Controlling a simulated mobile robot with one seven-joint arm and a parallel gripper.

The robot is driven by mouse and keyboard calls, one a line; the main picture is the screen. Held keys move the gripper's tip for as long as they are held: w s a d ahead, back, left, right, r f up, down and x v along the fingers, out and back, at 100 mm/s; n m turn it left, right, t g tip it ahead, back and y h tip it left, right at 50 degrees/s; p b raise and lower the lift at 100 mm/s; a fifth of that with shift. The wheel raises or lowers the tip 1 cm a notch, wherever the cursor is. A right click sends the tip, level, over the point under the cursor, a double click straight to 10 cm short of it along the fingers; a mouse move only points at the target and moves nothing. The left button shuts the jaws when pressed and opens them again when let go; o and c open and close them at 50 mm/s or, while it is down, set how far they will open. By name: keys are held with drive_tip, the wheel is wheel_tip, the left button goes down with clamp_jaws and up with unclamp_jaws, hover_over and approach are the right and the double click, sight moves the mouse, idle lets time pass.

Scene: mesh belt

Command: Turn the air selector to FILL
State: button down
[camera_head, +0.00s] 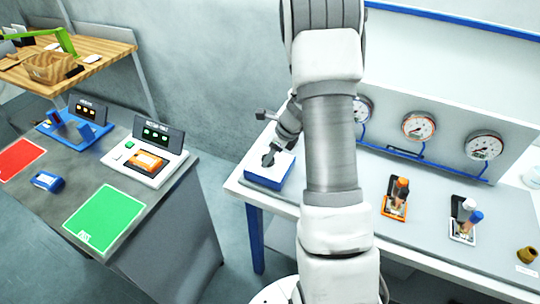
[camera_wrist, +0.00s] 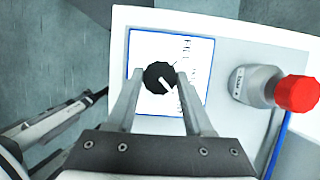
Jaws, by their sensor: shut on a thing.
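The air selector is a black knob (camera_wrist: 160,78) on a white plate (camera_wrist: 146,48) with a blue edge. The plate carries the word FILL (camera_wrist: 187,46) at its upper right; other lettering by the right finger is partly covered. A white pointer mark on the knob slants toward the lower right, not at FILL. My gripper (camera_wrist: 160,74) is shut on the knob, one finger on each side. In the head view, the selector's blue box (camera_head: 268,181) stands at the left end of the white bench, with my gripper (camera_head: 270,157) over it.
A grey table (camera_head: 165,225) with a green mat (camera_head: 104,218) is left, across a floor gap.

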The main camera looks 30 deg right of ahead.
drive_tip(key=shift+n, duration=0.3)
drive_tip(key=n+g+y, duration=0.1)
drive_tip(key=n, duration=0.3)
drive_tip(key=shift+w+d+b, duration=0.1)
drive_tip(key=shift+w+b, duration=0.05)
drive_tip(key=shift+b, duration=0.15)
drive_tip(key=n+g, duration=0.1)
drive_tip(key=n, duration=0.1)
drive_tip(key=n+g, duration=0.1)
drive_tip(key=n, duration=0.1)
drive_tip(key=shift+w+n+y+b, duration=0.15)
drive_tip(key=shift+n+y+b, duration=0.15)
drive_tip(key=shift+y, duration=0.1)
drive_tip(key=n, duration=0.2)
drive_tip(key=n+g, duration=0.1)
drive_tip(key=n, duration=0.1)
drive_tip(key=shift+w+g+b, duration=0.1)
drive_tip(key=shift+g+b, duration=0.2)
drive_tip(key=n, duration=0.2)
drive_tip(key=n+g+h, duration=0.1)
drive_tip(key=n, duration=0.1)
drive_tip(key=shift+w+g, duration=0.1)
drive_tip(key=shift+g, duration=0.2)
drive_tip(key=shift+n, duration=0.4)
drive_tip(key=shift+c, duration=1.4)
unclamp_jaws()
